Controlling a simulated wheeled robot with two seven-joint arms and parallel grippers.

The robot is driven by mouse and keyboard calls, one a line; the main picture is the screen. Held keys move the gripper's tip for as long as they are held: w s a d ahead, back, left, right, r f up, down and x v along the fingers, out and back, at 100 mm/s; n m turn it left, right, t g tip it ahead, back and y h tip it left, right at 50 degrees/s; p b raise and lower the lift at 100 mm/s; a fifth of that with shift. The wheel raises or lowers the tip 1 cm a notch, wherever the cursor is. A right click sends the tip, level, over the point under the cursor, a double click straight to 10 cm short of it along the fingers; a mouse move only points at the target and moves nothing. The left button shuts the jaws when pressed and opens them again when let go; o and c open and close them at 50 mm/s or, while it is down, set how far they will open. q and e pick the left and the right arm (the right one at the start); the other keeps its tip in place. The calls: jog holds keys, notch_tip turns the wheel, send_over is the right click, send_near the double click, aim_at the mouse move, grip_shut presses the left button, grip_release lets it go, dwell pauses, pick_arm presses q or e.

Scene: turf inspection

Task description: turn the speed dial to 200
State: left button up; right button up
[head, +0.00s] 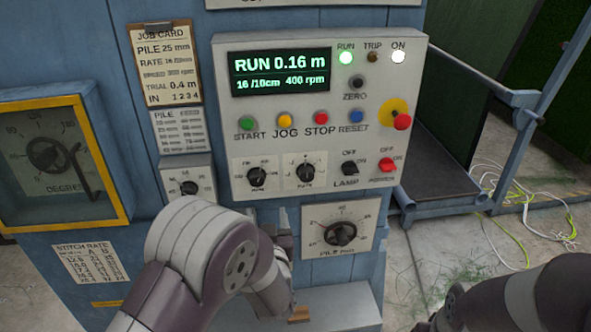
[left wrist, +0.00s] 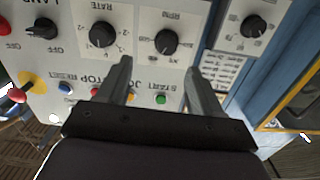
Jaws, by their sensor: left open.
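The speed dial is a black knob marked RPM (head: 256,174) at the lower left of the grey control panel (head: 222,120); in the left wrist view it shows upside down (left wrist: 167,42). Its pointer is too small to read. The display (head: 280,73) reads RUN 0.16 m, 16/10cm and 400 rpm. My left gripper (head: 284,218) is in front of the machine, just below the panel in the head view. In the left wrist view its open fingers (left wrist: 160,68) point toward the RPM dial, with nothing visible between them.
The RATE dial (head: 305,172) sits right beside the RPM dial. START (head: 247,123), JOG and STOP (head: 322,117) buttons line up above. A red stop knob (head: 402,122) juts out at right. The pile dial (head: 341,233) is below. Loose cables (head: 530,215) lie on the floor.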

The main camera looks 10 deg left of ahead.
aim_at(257, 182)
pick_arm(q)
jog(key=p+x, duration=0.1)
jog(key=x, duration=0.2)
jog(key=p+x, duration=0.2)
jog(key=x, duration=0.2)
jog(key=a+r+p+x, duration=0.1)
jog(key=p+x, duration=0.1)
jog(key=x, duration=0.2)
jog(key=shift+r, duration=0.1)
jog(key=shift+w+a, duration=0.2)
jog(key=shift+a, duration=0.3)
jog(key=shift+w+d, duration=0.15)
jog(key=c, duration=1.1)
pick_arm(e)
jog(key=r, duration=0.3)
jog(key=a+r, duration=0.1)
jog(key=r, duration=0.1)
jog(key=shift+s+r, duration=0.15)
jog(key=shift+s, duration=0.15)
